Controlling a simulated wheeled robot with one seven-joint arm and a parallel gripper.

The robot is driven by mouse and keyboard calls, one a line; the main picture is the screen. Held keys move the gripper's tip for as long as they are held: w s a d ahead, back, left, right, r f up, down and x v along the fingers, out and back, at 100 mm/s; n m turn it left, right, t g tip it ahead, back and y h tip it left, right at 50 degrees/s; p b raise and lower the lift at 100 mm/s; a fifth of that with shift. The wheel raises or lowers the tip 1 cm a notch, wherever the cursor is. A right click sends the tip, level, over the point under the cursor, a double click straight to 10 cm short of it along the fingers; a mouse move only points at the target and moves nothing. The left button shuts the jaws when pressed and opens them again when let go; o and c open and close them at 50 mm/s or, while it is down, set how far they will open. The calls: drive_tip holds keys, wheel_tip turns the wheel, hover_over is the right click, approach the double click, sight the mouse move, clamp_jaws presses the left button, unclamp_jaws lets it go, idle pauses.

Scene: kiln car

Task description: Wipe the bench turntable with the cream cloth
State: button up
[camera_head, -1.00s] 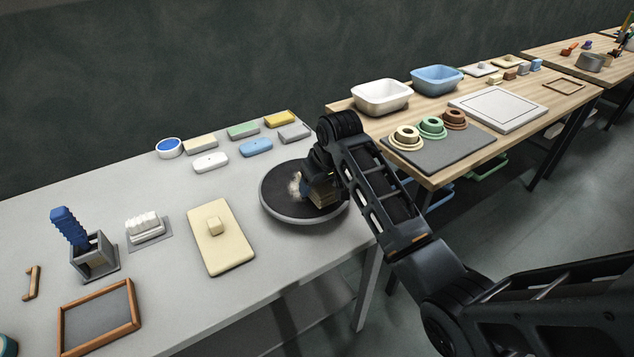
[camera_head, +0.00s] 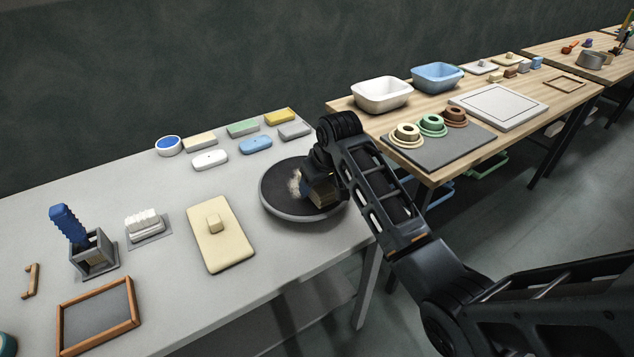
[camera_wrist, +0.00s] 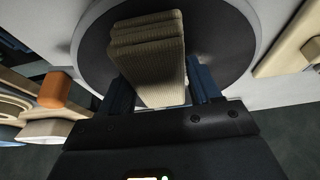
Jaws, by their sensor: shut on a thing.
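The bench turntable (camera_head: 277,208) is a round dark disc with a light grey rim, near the right end of the grey bench. A pale smudge (camera_head: 295,183) shows on its top, left of my gripper. My gripper (camera_wrist: 160,85) is over the right part of the turntable, shut on the cream cloth (camera_wrist: 150,55). The cloth is a thick, folded, ribbed pad between the two fingers, and its end lies over the disc (camera_wrist: 215,45). In the head view the cloth (camera_head: 323,190) is partly hidden by my wrist. I cannot tell whether it touches the disc.
A cream board with a knob (camera_head: 222,250) lies left of the turntable. Several coloured blocks (camera_head: 256,146) stand behind it. A wooden table (camera_head: 425,175) to the right holds basins (camera_head: 380,97) and stacked rings (camera_head: 405,137). Bare bench lies in front of the turntable.

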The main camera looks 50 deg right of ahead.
drive_tip(key=shift+w+f, duration=0.1)
drive_tip(key=shift+w+d+b, duration=0.35)
drive_tip(key=shift+w+d, duration=0.25)
drive_tip(key=shift+w, duration=0.35)
drive_tip(key=shift+w+d+b, duration=0.3)
drive_tip(key=shift+w+d, duration=0.25)
drive_tip(key=shift+w, duration=0.4)
drive_tip(key=shift+w+d+f+b, duration=0.1)
drive_tip(key=shift+w+d+b, duration=0.4)
drive_tip(key=shift+w, duration=0.3)
drive_tip(key=shift+w+d+b, duration=0.45)
drive_tip(key=shift+w, duration=0.35)
drive_tip(key=shift+w+d, duration=0.2)
drive_tip(key=shift+w, duration=0.1)
drive_tip(key=shift+w+d+b, duration=0.6)
drive_tip(key=shift+w+b, duration=0.2)
drive_tip(key=shift+w, duration=0.2)
drive_tip(key=shift+w+d+b, duration=0.6)
drive_tip(key=shift+w+b, duration=0.2)
drive_tip(key=shift+w, duration=0.15)
drive_tip(key=shift+s+a, duration=0.1)
